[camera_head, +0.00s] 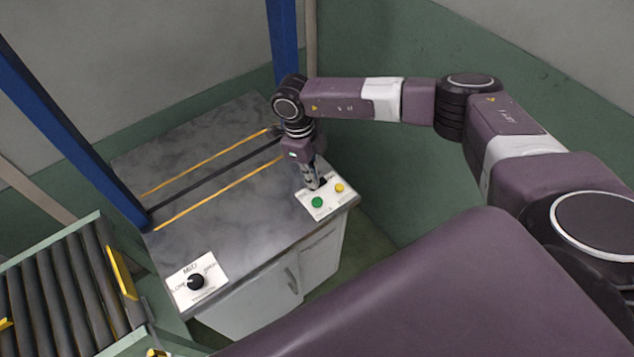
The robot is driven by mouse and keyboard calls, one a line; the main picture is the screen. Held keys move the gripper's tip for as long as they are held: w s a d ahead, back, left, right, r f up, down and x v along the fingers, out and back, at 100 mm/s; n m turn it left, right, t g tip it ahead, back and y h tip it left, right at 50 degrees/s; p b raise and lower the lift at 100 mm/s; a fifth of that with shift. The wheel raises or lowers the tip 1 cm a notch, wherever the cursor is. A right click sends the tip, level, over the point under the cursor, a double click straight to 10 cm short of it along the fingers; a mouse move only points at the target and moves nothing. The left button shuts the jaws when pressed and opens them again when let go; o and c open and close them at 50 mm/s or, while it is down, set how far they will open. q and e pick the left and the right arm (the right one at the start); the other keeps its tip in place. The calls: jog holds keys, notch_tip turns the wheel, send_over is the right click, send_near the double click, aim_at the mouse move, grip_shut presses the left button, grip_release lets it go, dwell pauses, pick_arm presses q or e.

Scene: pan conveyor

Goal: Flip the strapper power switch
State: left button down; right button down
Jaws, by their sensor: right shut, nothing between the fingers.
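The strapper (217,239) is a cabinet with a grey mottled top, two yellow lines and a dark slot between them. A white control panel (333,206) lies at its right front corner, with a green button (317,202) and a yellow button (339,188). A small black part at the back of this panel, likely the power switch (323,181), is partly hidden by my gripper. My right gripper (314,186) points down at the panel's back edge, shut and empty. Whether it touches the switch I cannot tell. My left gripper is out of view.
A second white panel with a black knob (196,282) lies at the strapper's front left corner. Blue posts (72,135) rise at both sides of the top. A roller conveyor (62,290) stands at the left. Green walls (400,190) stand behind and right.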

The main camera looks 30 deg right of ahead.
jog(key=shift+f, duration=0.2)
jog(key=shift+r, duration=0.1)
jog(key=shift+r+p, duration=2.2)
jog(key=shift+r, duration=1.25)
